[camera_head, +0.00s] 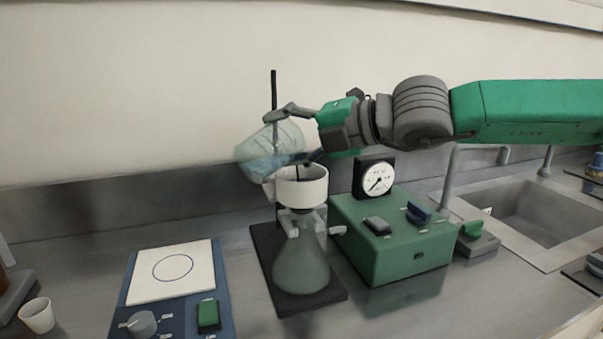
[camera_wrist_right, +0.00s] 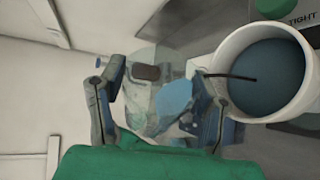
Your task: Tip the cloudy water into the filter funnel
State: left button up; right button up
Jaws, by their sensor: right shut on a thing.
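My right gripper (camera_head: 292,138) is shut on a clear beaker (camera_head: 262,158), with one finger above it and one below. The beaker is tilted steeply, above and left of the white filter funnel (camera_head: 314,185), and holds bluish cloudy water. The funnel sits upright on a conical flask (camera_head: 300,268) with cloudy contents. In the right wrist view the beaker (camera_wrist_right: 172,100) is between the fingers, beside the funnel (camera_wrist_right: 219,62). Dark blue-grey liquid (camera_wrist_right: 275,80) stands inside the funnel. A thin dark line reaches over it; I cannot tell what it is. My left gripper is out of view.
A green pump box (camera_head: 395,245) with a dial gauge (camera_head: 376,178) stands right of the flask. A dark stand rod (camera_head: 273,90) rises behind the beaker. A hotplate (camera_head: 160,280) and small white cup (camera_head: 38,316) are at left, a sink (camera_head: 530,212) at right.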

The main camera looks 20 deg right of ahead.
jog(key=shift+w+d+f, duration=0.1)
jog(key=shift+d+f, duration=0.05)
dwell(0.5)
jog(key=shift+d+f+m, duration=0.1)
jog(key=shift+d+m, duration=0.05)
jog(key=shift+m, duration=0.15)
jog(key=shift+w+f+m+y, duration=0.1)
jog(key=shift+m+y, duration=0.2)
jog(key=shift+d, duration=0.1)
dwell(0.6)
jog(key=shift+w+d+m+y, duration=0.1)
jog(key=shift+d+m+y, duration=0.15)
jog(key=shift+m, duration=0.25)
jog(key=shift+a, duration=0.1)
jog(key=shift+w+a, duration=0.35)
jog(key=shift+w, duration=0.25)
jog(key=shift+s, duration=0.15)
